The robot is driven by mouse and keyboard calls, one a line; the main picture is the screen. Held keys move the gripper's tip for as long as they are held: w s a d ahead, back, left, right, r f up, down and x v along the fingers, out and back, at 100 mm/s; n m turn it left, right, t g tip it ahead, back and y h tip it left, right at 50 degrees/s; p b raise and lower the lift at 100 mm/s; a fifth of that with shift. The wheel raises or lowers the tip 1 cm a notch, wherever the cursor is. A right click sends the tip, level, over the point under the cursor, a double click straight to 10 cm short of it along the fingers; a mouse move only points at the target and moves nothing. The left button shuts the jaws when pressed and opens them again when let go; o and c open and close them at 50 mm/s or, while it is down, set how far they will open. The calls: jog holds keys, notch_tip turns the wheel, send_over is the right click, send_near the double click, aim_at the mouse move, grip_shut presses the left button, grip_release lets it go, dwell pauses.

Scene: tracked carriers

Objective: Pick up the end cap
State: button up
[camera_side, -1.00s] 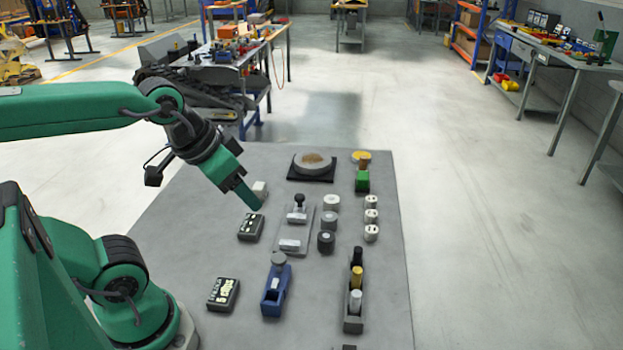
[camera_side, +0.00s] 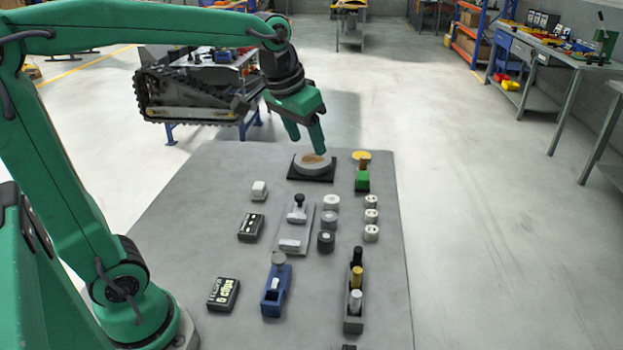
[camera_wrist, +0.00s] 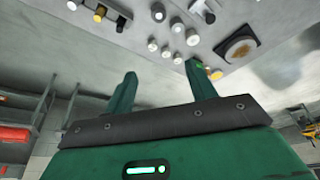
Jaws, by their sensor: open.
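I cannot tell for sure which piece is the end cap. One candidate is the yellow disc (camera_side: 361,156) on a brown stem above a green block (camera_side: 362,182). Others are the small white piece (camera_side: 259,190) at left and the short cylinders, such as the white (camera_side: 331,202), grey (camera_side: 329,219) and black (camera_side: 326,240) ones. The wrist view shows both fingers (camera_wrist: 161,69) apart, with the yellow disc (camera_wrist: 215,74) beyond the right finger.
The grey dish sits on a black pad. Mid-table hold a grey plate with a black knob (camera_side: 299,199) and several white cylinders (camera_side: 371,216). A blue holder (camera_side: 276,290), a grey rack (camera_side: 353,315) and two dark labelled boxes (camera_side: 223,293) stand nearer. The table's left side is mostly clear.

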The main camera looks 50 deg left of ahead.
jog(key=w+a+f+g, duration=0.1)
jog(key=w+f, duration=0.1)
jog(key=w, duration=0.7)
jog(key=n+g, duration=0.2)
jog(key=g, duration=0.1)
send_over(371, 199)
notch_tip(371, 199, down, 18)
jog(key=shift+s+d+f, duration=0.1)
jog(key=shift+d+f, duration=0.05)
jog(key=shift+f, duration=0.1)
jog(key=shift+w+f, duration=0.2)
jog(key=shift+f, duration=0.35)
jog(key=shift+a+f, duration=0.2)
jog(key=shift+f, duration=3.7)
jog(key=c, duration=1.1)
jog(key=shift+o, duration=0.2)
